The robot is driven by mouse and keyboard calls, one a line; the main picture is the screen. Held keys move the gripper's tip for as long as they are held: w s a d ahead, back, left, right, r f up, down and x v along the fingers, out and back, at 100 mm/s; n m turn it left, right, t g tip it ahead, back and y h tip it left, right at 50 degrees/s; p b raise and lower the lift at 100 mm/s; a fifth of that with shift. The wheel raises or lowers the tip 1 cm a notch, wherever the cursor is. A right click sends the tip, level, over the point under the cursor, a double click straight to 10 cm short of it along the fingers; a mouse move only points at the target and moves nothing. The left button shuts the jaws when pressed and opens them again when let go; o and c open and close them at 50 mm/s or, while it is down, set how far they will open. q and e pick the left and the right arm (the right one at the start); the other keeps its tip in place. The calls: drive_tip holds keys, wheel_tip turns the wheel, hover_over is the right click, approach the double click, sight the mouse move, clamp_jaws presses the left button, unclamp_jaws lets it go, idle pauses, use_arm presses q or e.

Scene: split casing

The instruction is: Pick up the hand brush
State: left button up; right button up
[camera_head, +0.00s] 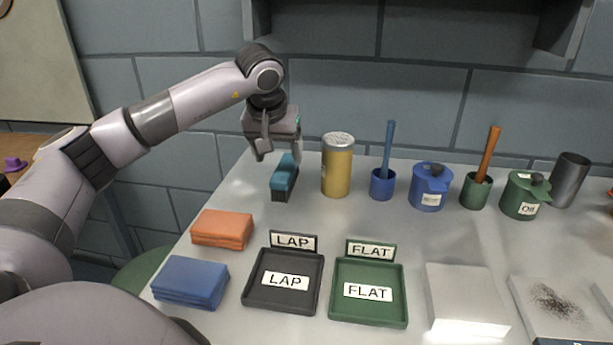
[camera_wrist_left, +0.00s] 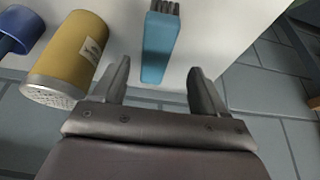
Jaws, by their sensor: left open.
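The hand brush (camera_head: 284,178) has a teal-blue handle and dark bristles. It lies at the back left of the table in the head view, left of a yellow canister. My left gripper (camera_head: 277,152) is open and empty above the far end of the brush. In the left wrist view, the brush (camera_wrist_left: 159,48) shows ahead of the fingers, with its handle end pointing into the gap of the left gripper (camera_wrist_left: 157,80). Its dark bristles are partly cut off at the top edge. My right gripper is not in view.
The yellow canister (camera_head: 337,166) stands close right of the brush. Further right are a blue pot (camera_head: 382,184), a blue lidded can (camera_head: 430,190) and green containers. Orange cloths (camera_head: 222,229), blue cloths (camera_head: 190,283), a LAP tray (camera_head: 249,296) and a FLAT tray (camera_head: 399,310) lie nearer.

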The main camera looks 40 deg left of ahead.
sight(285, 167)
use_arm(q)
drive_tip(key=shift+w+a+f, duration=0.1)
drive_tip(key=shift+w+f, duration=0.35)
drive_tip(key=shift+w, duration=0.1)
drive_tip(key=shift+w+a+f, duration=0.15)
drive_tip(key=shift+f, duration=0.55)
drive_tip(key=x, duration=0.5)
drive_tip(key=shift+w, duration=0.25)
drive_tip(key=c, duration=1.1)
